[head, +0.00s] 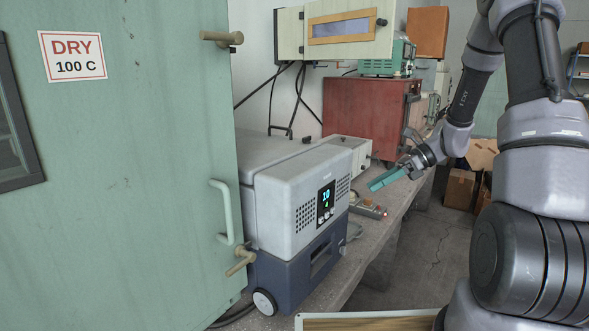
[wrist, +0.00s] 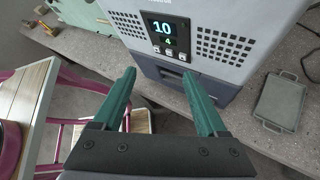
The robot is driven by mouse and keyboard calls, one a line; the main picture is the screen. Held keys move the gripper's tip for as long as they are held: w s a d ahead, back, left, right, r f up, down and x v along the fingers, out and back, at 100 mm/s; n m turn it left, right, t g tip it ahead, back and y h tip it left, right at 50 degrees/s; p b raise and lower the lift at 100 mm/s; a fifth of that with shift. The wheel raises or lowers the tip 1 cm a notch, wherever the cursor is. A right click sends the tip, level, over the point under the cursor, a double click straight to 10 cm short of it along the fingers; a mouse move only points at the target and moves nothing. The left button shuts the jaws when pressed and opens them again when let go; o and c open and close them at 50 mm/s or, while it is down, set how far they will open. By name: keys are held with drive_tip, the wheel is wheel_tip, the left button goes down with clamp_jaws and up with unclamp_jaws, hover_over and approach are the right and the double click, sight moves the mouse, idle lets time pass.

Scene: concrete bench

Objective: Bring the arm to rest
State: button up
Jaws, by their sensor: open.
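My gripper (head: 386,179) is at the end of my arm on the right side of the head view, held out over the front edge of the bench. In the wrist view its two teal fingers (wrist: 160,100) stand apart with nothing between them. Past the fingertips is the grey and blue cooler-like unit (head: 303,200), whose display reads 10 and 4. The unit also fills the top of the wrist view (wrist: 205,45). The gripper touches nothing that I can see.
A green cabinet (head: 120,200) marked DRY 100 C stands at left. The concrete bench (wrist: 260,135) carries a grey lidded tray (wrist: 278,101) and a red box (head: 365,115). A wooden-topped cart (wrist: 22,95) with pink rails is near. Cardboard boxes (head: 460,187) sit on the floor behind.

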drive_tip(key=s+d+r+n+t+h, duration=0.1)
drive_tip(key=s+r+n+t+h, duration=0.6)
drive_tip(key=s+r+n, duration=1)
wheel_tip(320, 180, up, 6)
drive_tip(key=s+h, duration=0.2)
drive_tip(key=shift+s+d+n+t+h, duration=0.3)
drive_tip(key=shift+d, duration=0.1)
drive_tip(key=shift+c, duration=0.3)
idle(0.4)
